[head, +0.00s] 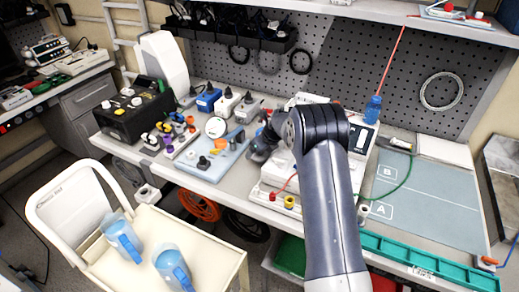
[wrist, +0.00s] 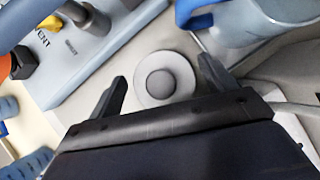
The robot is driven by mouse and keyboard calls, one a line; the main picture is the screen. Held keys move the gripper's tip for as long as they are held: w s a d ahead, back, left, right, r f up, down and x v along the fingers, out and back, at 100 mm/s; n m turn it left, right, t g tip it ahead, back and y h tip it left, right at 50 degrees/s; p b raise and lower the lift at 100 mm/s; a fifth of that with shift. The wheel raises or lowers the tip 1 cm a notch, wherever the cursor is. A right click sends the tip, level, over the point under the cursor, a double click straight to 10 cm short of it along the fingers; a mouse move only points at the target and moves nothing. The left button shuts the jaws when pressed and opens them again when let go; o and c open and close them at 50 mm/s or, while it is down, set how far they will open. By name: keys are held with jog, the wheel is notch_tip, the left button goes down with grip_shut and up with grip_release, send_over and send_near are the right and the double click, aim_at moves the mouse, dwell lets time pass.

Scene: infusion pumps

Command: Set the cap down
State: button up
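In the wrist view, my gripper (wrist: 162,67) has its two dark fingers spread apart. Between and beyond them is a round white disc with a grey domed middle (wrist: 160,84), which looks like the cap. A narrow gap shows between the disc and each finger. I cannot tell its height relative to the fingertips. In the head view, my gripper (head: 258,148) is low over the bench, just right of the light blue board (head: 205,168). My arm hides part of that area, and I cannot make out the disc there.
The board, marked "VENT" in the wrist view (wrist: 88,62), carries knobs and fittings. A white pump device (head: 270,190) stands right of my gripper. A blue bottle (head: 373,110) stands behind my arm. A cart with blue jugs (head: 122,240) is in front. The blue-grey mat (head: 430,200) has clear room.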

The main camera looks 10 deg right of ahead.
jog(key=shift+o, duration=0.8)
